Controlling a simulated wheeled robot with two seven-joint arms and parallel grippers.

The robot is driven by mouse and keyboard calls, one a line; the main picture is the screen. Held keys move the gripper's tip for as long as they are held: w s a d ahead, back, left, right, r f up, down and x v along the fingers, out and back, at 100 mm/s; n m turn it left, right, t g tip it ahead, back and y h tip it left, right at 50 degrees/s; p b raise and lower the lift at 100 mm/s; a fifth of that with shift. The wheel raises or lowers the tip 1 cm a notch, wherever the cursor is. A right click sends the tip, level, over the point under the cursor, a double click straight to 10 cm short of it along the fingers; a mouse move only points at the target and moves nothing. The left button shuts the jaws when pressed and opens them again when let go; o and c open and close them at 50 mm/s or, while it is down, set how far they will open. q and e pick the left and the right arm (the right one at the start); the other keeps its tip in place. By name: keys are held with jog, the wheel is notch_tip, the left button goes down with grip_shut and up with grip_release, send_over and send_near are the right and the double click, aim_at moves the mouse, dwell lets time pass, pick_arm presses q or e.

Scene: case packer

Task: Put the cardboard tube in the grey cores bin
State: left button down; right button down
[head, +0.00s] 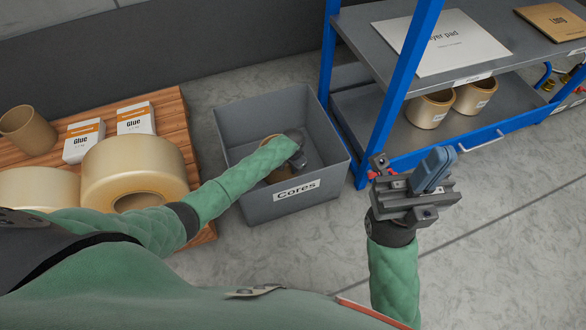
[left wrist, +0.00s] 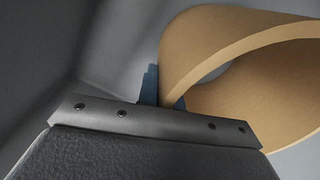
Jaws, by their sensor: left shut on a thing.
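The cardboard tube (head: 274,177) is a short, wide tan ring inside the grey cores bin (head: 296,209), partly hidden under my left forearm in the head view. My left gripper (head: 299,158) reaches down into the bin and is shut on the tube's wall. In the left wrist view the tube (left wrist: 215,50) is tilted, with its open end showing beside the blue finger pads (left wrist: 150,86). Whether the tube touches the bin floor cannot be told. My right gripper (head: 434,168) is empty, with its blue fingers together, to the right of the bin.
A wooden pallet (head: 176,118) at the left carries tape rolls (head: 130,168), glue boxes (head: 136,118) and a tan cup-like tube (head: 27,129). A blue-framed shelf (head: 398,80) stands close to the bin's right, holding a layer pad (head: 440,40) and tan rolls (head: 430,109).

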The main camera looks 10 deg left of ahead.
pick_arm(q)
jog(key=shift+r, duration=0.15)
jog(key=c, duration=2)
grip_release()
jog(key=o, duration=0.4)
jog(key=shift+o, duration=0.2)
